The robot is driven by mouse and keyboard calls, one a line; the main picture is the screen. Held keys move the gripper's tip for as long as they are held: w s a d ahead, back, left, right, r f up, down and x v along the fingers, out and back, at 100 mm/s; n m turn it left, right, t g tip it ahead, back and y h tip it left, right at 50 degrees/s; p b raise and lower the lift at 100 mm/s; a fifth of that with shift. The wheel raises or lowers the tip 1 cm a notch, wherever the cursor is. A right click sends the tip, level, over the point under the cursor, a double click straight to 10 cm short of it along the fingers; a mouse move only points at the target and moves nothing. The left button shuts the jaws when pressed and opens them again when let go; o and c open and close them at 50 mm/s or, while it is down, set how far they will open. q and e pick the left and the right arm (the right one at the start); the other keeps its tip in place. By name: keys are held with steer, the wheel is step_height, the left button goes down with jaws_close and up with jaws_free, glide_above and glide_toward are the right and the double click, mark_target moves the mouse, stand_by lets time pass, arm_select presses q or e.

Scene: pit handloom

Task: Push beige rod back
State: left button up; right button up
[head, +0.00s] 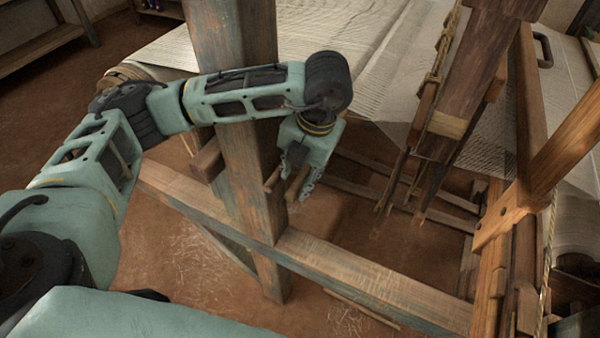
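My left gripper (298,178) hangs pointing down just right of the weathered upright post (250,190). Its two fingers show apart, with brownish wood or floor between them. A short light-brown rod end (272,180) sticks out at the post's right side, close beside the left finger. I cannot tell whether it touches the finger or whether it is the beige rod. A thicker wooden block (207,160) juts from the post's left side. My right gripper is not in view.
A long lower beam (350,275) of the loom crosses in front of the post. White warp cloth (330,25) stretches behind. Hanging wooden loom parts (465,75) and a frame (495,235) crowd the right. A thin stick (362,309) lies low near the beam.

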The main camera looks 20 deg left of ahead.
arm_select(q)
steer(key=shift+d, duration=0.1)
steer(key=shift+d+r, duration=0.1)
steer(key=shift+r, duration=0.3)
step_height(320, 180, up, 11)
steer(key=d, duration=0.2)
steer(key=shift+s+f, duration=0.1)
stand_by(0.5)
